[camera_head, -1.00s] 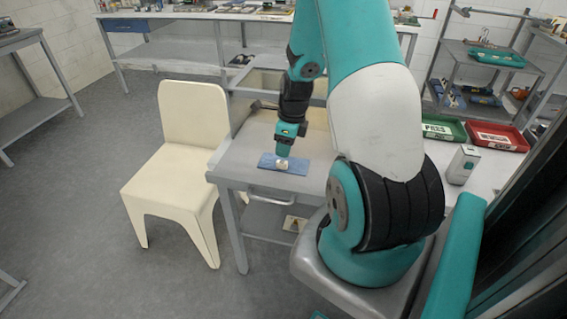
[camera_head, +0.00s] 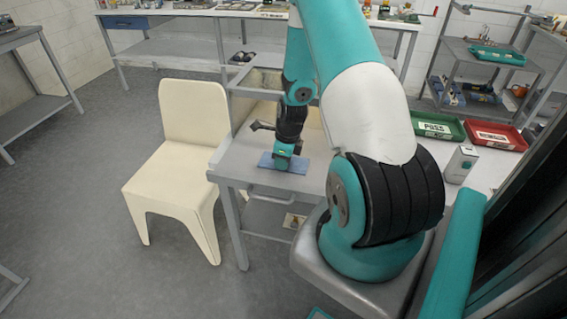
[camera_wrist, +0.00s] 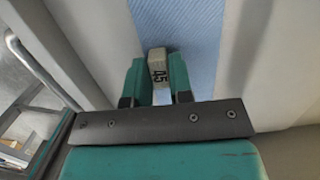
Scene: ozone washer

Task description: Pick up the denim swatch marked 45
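The denim swatch marked 45 is a flat blue cloth (camera_head: 299,165) lying on the grey table. It also shows in the wrist view as a blue strip (camera_wrist: 185,22). A pale block with the black number 45 (camera_wrist: 157,66) stands on it. My gripper (camera_wrist: 158,72) points down at the swatch, with one teal finger on each side of the block. In the head view, my gripper (camera_head: 283,164) is down at the cloth and hides the block.
A cream chair (camera_head: 190,150) stands left of the table (camera_head: 236,164). A dark tool (camera_head: 262,126) lies behind the swatch. A green tray (camera_head: 436,127), a red tray (camera_head: 494,135) and a white box (camera_head: 460,164) are to the right. A drawer handle (camera_wrist: 30,55) shows in the wrist view.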

